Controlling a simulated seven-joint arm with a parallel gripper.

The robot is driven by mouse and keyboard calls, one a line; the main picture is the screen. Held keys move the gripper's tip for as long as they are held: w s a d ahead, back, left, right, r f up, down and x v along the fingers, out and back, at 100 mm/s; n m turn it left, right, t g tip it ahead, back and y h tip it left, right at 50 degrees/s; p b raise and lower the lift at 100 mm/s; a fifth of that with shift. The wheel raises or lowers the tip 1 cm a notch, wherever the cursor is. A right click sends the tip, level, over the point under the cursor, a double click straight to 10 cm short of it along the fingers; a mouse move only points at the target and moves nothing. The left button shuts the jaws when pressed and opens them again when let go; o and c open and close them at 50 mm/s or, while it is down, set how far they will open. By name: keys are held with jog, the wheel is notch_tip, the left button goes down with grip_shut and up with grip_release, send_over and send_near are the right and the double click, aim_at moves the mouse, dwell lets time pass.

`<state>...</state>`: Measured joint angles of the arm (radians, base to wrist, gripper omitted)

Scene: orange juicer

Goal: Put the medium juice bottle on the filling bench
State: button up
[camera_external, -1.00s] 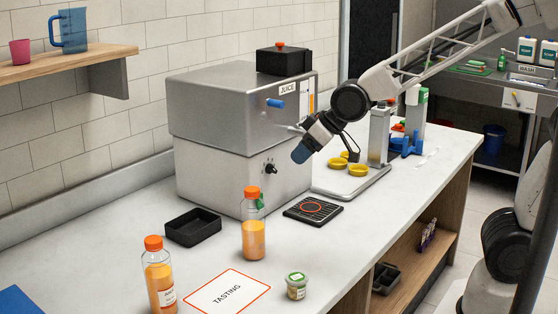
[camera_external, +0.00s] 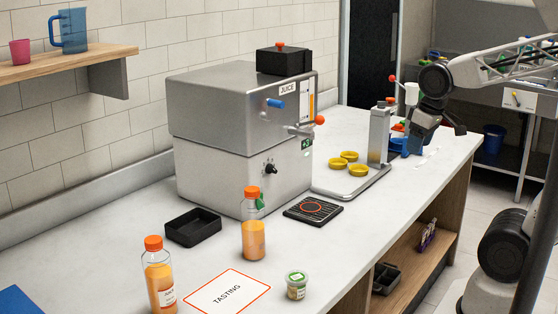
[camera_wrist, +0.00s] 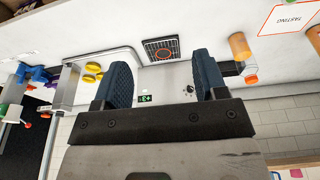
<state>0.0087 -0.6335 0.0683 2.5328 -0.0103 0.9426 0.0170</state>
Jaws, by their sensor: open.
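Two bottles of orange juice with orange caps stand upright on the white counter (camera_external: 110,225). One bottle (camera_external: 253,238) is in front of the juice machine; the other, labelled bottle (camera_external: 160,285) is nearer, at the lower left. I cannot tell which is the medium one. Both show at the right of the wrist view, one (camera_wrist: 240,46) whole and one (camera_wrist: 315,38) cut off. No surface is legibly marked as the filling bench. My gripper (camera_external: 413,146) is over the counter's far right end, away from both bottles. In the wrist view its blue fingers (camera_wrist: 160,62) are apart and empty.
The juice machine (camera_external: 230,165) stands against the wall. The counter's front edge is at right.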

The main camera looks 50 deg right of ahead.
jog(key=shift+o, duration=0.6)
jog(key=m+g+y, duration=0.5)
jog(key=m+y, duration=0.8)
jog(key=y, duration=0.2)
send_over(160, 238)
jog(key=s+d, duration=0.3)
jog(key=d, duration=0.4)
jog(key=s+d, duration=0.2)
jog(key=d, duration=0.5)
notch_tip(160, 238, down, 7)
jog(key=w+a+f+m+y, duration=0.1)
jog(key=w+a+f, duration=0.1)
jog(key=a, duration=0.1)
jog(key=w+a+f+m+t+y, duration=0.1)
jog(key=w+a+f+m, duration=0.1)
jog(key=a, duration=0.2)
jog(key=w+a+f+m+t+y, duration=0.1)
jog(key=a+f, duration=0.1)
jog(key=a, duration=0.1)
jog(key=shift+w+a+f+m, duration=0.2)
jog(key=shift+w+f+m, duration=0.1)
jog(key=shift+w+m, duration=0.1)
